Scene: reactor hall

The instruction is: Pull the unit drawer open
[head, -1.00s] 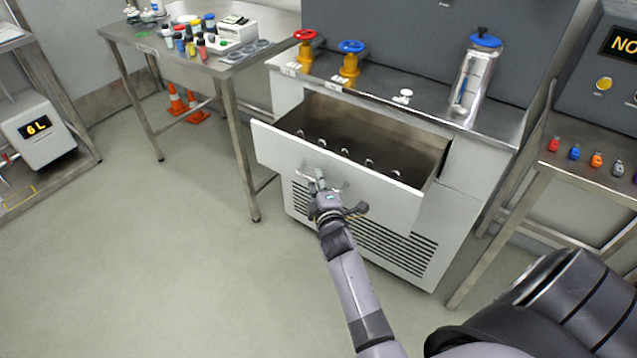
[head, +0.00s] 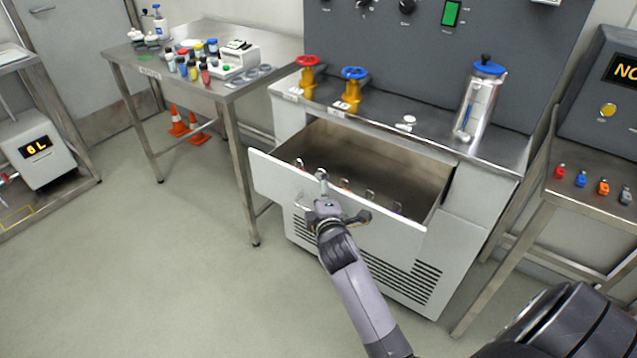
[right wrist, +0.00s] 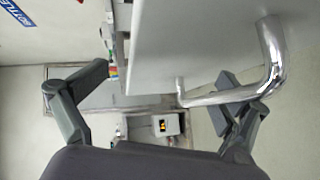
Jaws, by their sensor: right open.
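The unit drawer (head: 390,228) is pulled well out of the white cabinet, and its inside shows from above. Its chrome bar handle (right wrist: 235,95) crosses the right side of the right wrist view, in front of part of one finger. In the head view the handle (head: 299,200) is partly hidden by my right gripper. My right gripper (head: 338,213) is at the drawer front, with its fingers spread and nothing clamped. In the right wrist view the right gripper (right wrist: 162,85) is wide open, one finger close to the handle. Contact cannot be told. My left gripper is out of view.
Several small shiny pieces (head: 370,195) show inside the drawer. A steel table (head: 225,92) with bottles is at left, another (head: 600,207) at right. The floor in front is clear.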

